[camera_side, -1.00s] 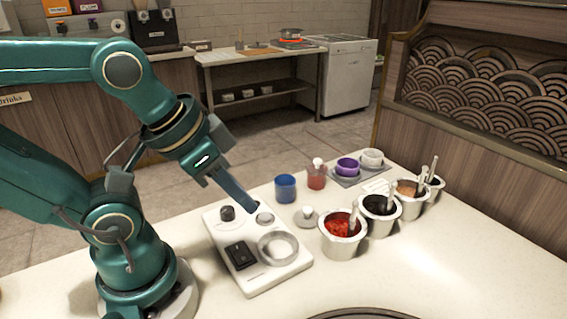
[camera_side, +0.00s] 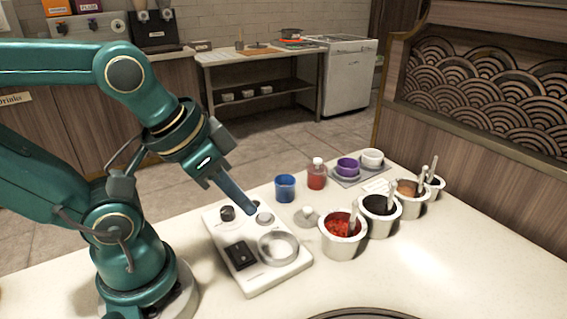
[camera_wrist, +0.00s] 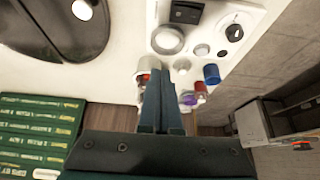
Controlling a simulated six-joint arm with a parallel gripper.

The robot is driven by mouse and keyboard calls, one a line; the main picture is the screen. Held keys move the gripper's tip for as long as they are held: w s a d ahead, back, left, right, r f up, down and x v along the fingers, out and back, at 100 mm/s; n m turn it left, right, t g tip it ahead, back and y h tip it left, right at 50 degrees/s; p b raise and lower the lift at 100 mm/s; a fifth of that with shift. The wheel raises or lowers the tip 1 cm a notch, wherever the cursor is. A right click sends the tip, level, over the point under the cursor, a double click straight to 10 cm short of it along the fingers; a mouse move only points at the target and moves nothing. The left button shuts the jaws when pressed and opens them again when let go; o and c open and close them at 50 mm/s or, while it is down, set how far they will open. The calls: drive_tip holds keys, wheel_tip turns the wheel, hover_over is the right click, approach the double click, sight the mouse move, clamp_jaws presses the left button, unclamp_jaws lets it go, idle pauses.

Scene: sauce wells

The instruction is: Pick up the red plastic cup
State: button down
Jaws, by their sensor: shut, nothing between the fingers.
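The red plastic cup (camera_side: 316,179) stands on the pale counter, behind and right of the blue cup (camera_side: 285,188). A white knob-like top shows above the red cup; I cannot tell whether it is in the cup or behind it. My gripper (camera_side: 251,210) is shut and empty above the white control panel (camera_side: 282,276), left of and apart from the red cup. In the wrist view, the shut fingers (camera_wrist: 163,78) point into the scene. The red cup (camera_wrist: 200,88) is small and partly crowded by the blue cup (camera_wrist: 211,74) there.
Several metal sauce wells (camera_side: 343,245) with ladles run along the right. A small white-knobbed lid (camera_side: 307,217) lies near the blue cup.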

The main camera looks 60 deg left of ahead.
unclamp_jaws()
drive_tip(key=w+r+m+t, duration=0.2)
drive_tip(key=w+r, duration=0.4)
drive_tip(key=w, duration=0.1)
drive_tip(key=g, duration=0.2)
hover_over(317, 167)
drive_tip(key=s+d, duration=0.1)
drive_tip(key=d, duration=0.3)
wheel_tip(317, 167, down, 7)
drive_tip(key=a+f, duration=0.1)
drive_tip(key=f, duration=0.1)
drive_tip(key=a+f+n, duration=0.1)
drive_tip(key=a+f, duration=0.1)
drive_tip(key=f, duration=0.1)
drive_tip(key=a+f+n+g, duration=0.1)
drive_tip(key=f, duration=0.2)
drive_tip(key=shift+s+a+f, duration=0.2)
drive_tip(key=shift+f, duration=0.05)
drive_tip(key=shift+x, duration=2.25)
